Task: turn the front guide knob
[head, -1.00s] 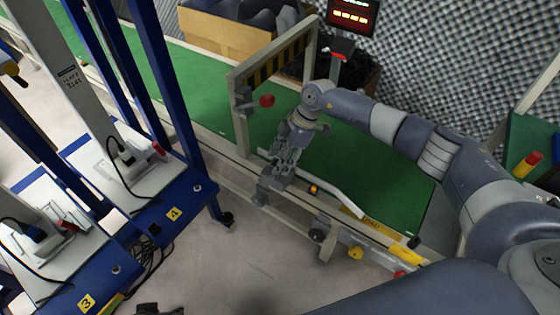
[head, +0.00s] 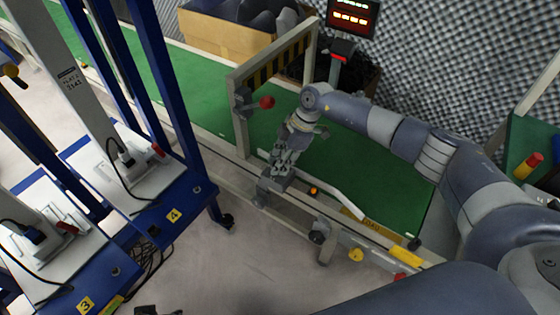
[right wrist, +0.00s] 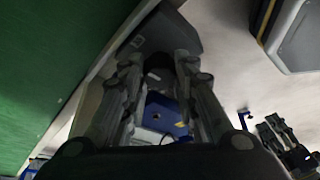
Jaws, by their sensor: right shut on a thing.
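My right gripper (head: 273,178) points down at the near side rail of the green conveyor, by the foot of the striped gate. In the right wrist view, its two fingers (right wrist: 158,85) are closed on the dark front guide knob (right wrist: 158,72), which sits between the fingertips. In the head view, the fingers and the grey bracket (head: 262,197) hide most of that knob, so its turn angle cannot be read. A dark piece, apparently my left gripper (head: 158,309), shows only partly at the bottom edge; its jaws cannot be made out.
The green conveyor (head: 205,95) runs behind the rail, with a gate (head: 240,130) carrying a red knob (head: 266,102). Another dark knob (head: 316,237) and a yellow button (head: 356,254) sit along the rail. A blue rack (head: 185,205) stands left. Floor between is clear.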

